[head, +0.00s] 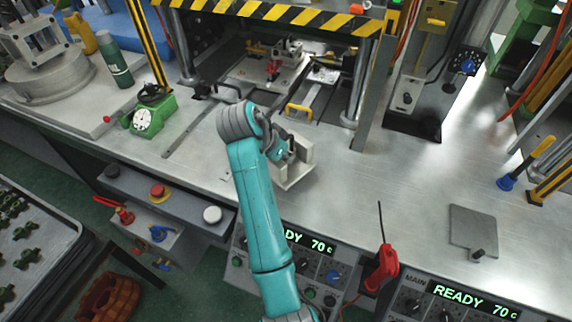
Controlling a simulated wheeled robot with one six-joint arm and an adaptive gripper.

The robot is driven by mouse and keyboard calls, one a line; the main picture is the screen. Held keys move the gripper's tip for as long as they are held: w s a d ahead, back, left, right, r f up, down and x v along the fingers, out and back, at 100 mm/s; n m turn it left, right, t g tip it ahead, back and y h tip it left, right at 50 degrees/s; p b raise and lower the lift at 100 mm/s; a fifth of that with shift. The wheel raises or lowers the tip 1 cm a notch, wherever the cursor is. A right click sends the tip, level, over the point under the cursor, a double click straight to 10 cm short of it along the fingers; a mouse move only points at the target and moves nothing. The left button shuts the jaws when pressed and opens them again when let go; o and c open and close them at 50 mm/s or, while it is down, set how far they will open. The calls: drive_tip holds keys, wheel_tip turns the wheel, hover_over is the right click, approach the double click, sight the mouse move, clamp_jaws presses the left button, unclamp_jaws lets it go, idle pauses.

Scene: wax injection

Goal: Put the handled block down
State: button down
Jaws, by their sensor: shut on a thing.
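My teal arm reaches over the metal bench from the lower middle of the head view. My gripper (287,149) is at its end, partly hidden behind my wrist. It is shut on the handled block (297,172), a pale grey block with upright parts on a flat base. The handle is mostly hidden by my wrist and fingers. The block is over the bench top (400,185), in front of the press opening. I cannot tell whether its underside touches the bench.
A yellow-handled piece (299,112) and clamps stand behind, in the press under a striped bar (270,12). A grey plate (474,229) and red-handled tool (382,269) are at right. Bench between is bare.

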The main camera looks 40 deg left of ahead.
drive_tip(key=shift+f, duration=1.95)
drive_tip(key=c, duration=1.6)
unclamp_jaws()
drive_tip(key=shift+f, duration=0.2)
drive_tip(key=shift+c, duration=0.2)
drive_tip(key=o, duration=0.4)
drive_tip(key=shift+o, duration=0.2)
drive_tip(key=shift+r, duration=0.1)
drive_tip(key=v, duration=1.2)
